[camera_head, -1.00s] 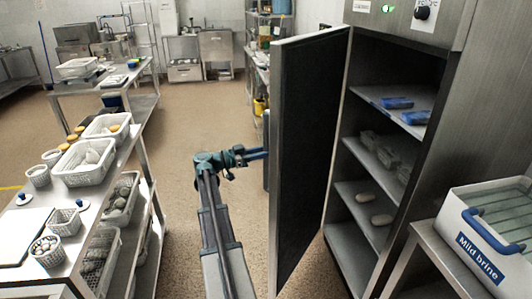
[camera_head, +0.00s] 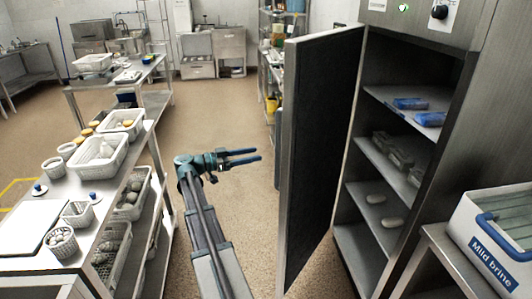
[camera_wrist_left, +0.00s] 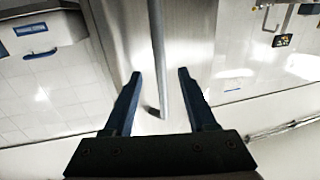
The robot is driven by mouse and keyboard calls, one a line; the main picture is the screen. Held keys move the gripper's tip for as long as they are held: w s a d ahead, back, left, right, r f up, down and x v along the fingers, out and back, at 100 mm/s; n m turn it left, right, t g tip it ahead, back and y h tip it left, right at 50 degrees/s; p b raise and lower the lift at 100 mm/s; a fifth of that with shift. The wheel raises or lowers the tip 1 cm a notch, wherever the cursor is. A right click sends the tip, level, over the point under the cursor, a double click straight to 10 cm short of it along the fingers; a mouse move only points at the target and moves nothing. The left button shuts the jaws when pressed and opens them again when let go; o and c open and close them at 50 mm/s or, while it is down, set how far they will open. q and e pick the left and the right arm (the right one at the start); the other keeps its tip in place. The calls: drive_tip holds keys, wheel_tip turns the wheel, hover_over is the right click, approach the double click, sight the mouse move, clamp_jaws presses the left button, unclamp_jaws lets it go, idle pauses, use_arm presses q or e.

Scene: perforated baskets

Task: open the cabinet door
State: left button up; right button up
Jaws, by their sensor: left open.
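The cabinet door (camera_head: 318,150) stands swung wide open, its dark inner face towards the cabinet. The steel cabinet (camera_head: 455,125) shows its shelves with blue packs, grey packs and pale rounded items. My left gripper (camera_head: 260,156) is open and empty, to the left of the door and apart from it in the head view. In the left wrist view, a long metal bar handle (camera_wrist_left: 159,60) on the door's steel outer face lies between the line of the two fingers (camera_wrist_left: 157,75), with clear gaps on both sides. My right gripper is not in view.
A white "Mild brine" tub (camera_head: 490,240) stands on a steel table at the right, close to the cabinet. A long steel table (camera_head: 75,250) with perforated baskets (camera_head: 100,165) runs along the left. Open floor (camera_head: 225,110) lies between them and behind my arm.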

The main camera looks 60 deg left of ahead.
use_arm(q)
drive_tip(key=shift+s+a, duration=0.2)
drive_tip(key=shift+s, duration=0.75)
drive_tip(key=shift+s+a, duration=0.2)
drive_tip(key=shift+s, duration=0.7)
